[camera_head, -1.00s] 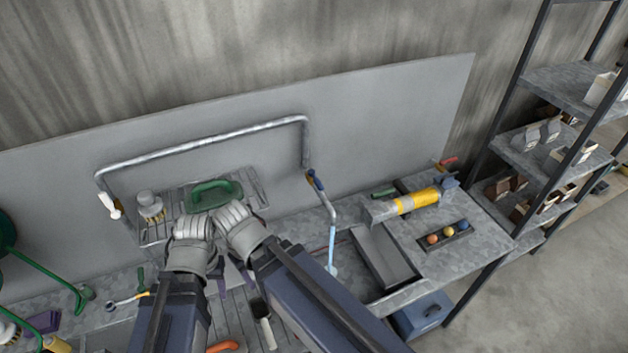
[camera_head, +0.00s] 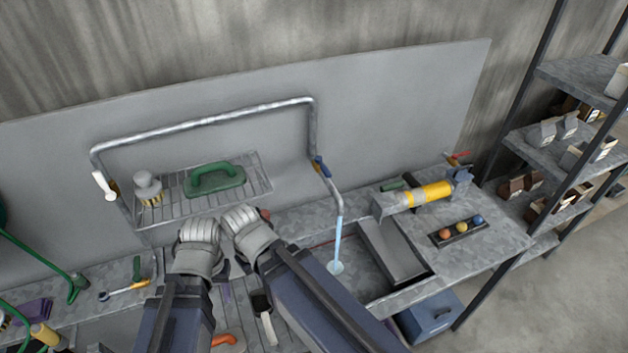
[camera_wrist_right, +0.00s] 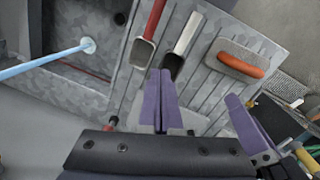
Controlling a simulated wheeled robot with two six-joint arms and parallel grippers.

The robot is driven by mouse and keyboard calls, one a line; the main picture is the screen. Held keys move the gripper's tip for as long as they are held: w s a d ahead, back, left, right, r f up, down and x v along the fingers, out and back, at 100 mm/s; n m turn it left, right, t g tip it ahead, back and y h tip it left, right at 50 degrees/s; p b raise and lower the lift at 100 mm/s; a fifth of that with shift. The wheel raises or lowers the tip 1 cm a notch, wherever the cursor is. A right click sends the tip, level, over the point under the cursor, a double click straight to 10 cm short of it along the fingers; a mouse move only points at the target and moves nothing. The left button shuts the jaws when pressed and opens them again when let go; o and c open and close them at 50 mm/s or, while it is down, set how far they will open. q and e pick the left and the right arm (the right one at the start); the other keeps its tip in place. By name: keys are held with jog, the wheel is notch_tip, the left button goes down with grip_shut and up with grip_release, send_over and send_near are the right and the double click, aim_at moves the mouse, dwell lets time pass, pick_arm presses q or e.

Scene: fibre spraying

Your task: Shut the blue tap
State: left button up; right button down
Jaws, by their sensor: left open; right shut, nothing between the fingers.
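The blue tap (camera_head: 321,167) has a blue lever on the grey pipe at the right of the wall rack. A pale blue stream (camera_head: 338,242) runs from its spout into the sink; the stream also shows in the right wrist view (camera_wrist_right: 42,62). My left gripper (camera_head: 200,236) and right gripper (camera_head: 244,226) are side by side, left of and below the tap, not touching it. Their fingers are mostly hidden in the head view. In the right wrist view my right gripper's purple fingers (camera_wrist_right: 159,82) are together and empty. Another purple finger shows beside them.
A white-handled tap (camera_head: 104,186) is at the pipe's left end. A wire rack holds a green float (camera_head: 215,180) and a brush (camera_head: 148,190). Trowels (camera_wrist_right: 185,45) and an orange-handled float (camera_wrist_right: 238,60) lie below my right gripper. The sink (camera_head: 385,290) is at right.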

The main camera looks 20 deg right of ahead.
jog(key=w+d+r+n+h+p, duration=0.1)
jog(key=w+d+r+n+p, duration=0.1)
jog(key=w+d+r+p, duration=0.8)
pick_arm(q)
notch_tip(320, 180, up, 8)
jog(key=shift+r+b, duration=0.2)
jog(key=shift+b, duration=0.2)
pick_arm(e)
jog(key=w+r+n+h, duration=0.2)
jog(key=w+n+h, duration=0.1)
jog(key=w+n, duration=0.3)
jog(key=w+d+r+n+h, duration=0.1)
jog(key=w+r+n+h, duration=0.1)
jog(key=w+n, duration=0.4)
jog(key=shift+w+r+h, duration=0.35)
jog(key=shift+w+h, duration=0.5)
jog(key=shift+h, duration=0.05)
pick_arm(q)
jog(key=shift+f, duration=0.1)
pick_arm(e)
jog(key=shift+d+f, duration=0.1)
